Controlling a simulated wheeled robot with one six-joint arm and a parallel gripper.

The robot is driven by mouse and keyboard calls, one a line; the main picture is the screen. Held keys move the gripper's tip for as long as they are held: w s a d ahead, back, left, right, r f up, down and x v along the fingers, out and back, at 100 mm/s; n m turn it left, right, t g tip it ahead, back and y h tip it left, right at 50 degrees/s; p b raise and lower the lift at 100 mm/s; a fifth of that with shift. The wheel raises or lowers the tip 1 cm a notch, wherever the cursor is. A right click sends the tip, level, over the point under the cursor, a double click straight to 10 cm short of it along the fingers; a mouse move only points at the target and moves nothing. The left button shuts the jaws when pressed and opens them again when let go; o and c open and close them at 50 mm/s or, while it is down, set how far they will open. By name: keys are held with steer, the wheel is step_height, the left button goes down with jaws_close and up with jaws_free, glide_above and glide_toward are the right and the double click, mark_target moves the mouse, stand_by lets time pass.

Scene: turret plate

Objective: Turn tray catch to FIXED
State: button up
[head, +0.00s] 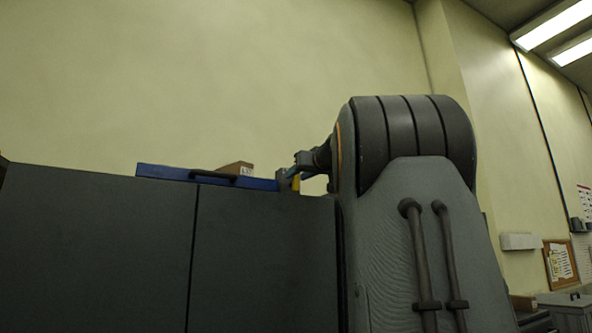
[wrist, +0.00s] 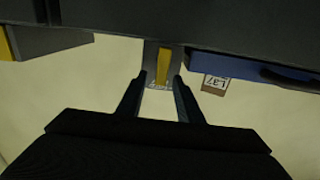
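The tray catch appears as a yellow bar (wrist: 163,66) on a grey plate (wrist: 150,56) in the wrist view, lying nearly along the picture's vertical. Small lettering under its end is too blurred to read. A yellow patch (head: 296,183) shows beside the tray's right end in the head view. My gripper (wrist: 159,77) is open, with its two dark fingertips on either side of the bar. A gap shows on each side, and I cannot tell whether either finger touches it. The blue tray (head: 160,171) lies on top of a dark cabinet, with the catch at its right end.
The dark cabinet (head: 95,245) fills the lower left of the head view. A small labelled brown box (head: 237,169) stands by the tray's black handle (head: 212,177). Another yellow piece (wrist: 6,46) shows at the wrist view's left edge. Above the cabinet is open air before a plain wall.

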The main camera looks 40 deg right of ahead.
steer(key=shift+w, duration=0.3)
